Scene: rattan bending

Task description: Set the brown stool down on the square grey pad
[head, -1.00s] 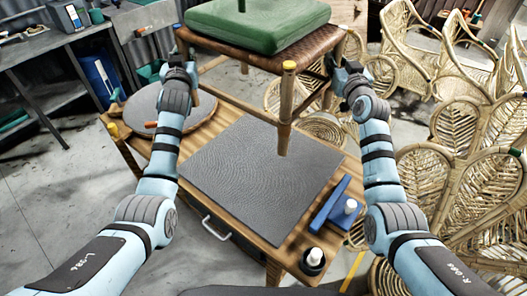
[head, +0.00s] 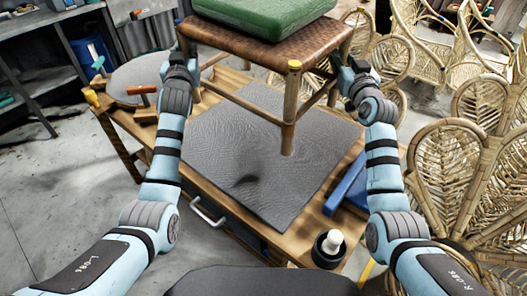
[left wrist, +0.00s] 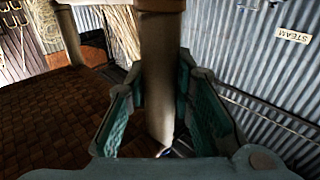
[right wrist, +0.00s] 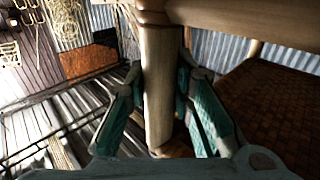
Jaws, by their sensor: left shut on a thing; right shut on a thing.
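The brown stool (head: 240,48) has a woven seat and wooden legs. It hangs upright over the table, with its near leg (head: 289,120) in front of the square grey pad (head: 225,145). A dark shadow lies on the pad, left of that leg's foot, so the leg looks clear of it. My left gripper (head: 182,68) is shut on a leg at the stool's left, and this pale leg (left wrist: 160,85) fills the jaws in the left wrist view. My right gripper (head: 352,80) is shut on a leg at the right, seen in the right wrist view (right wrist: 160,90). The far feet are hidden.
A green cushion (head: 265,14) rests on the seat. Rattan chairs (head: 460,150) crowd the right.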

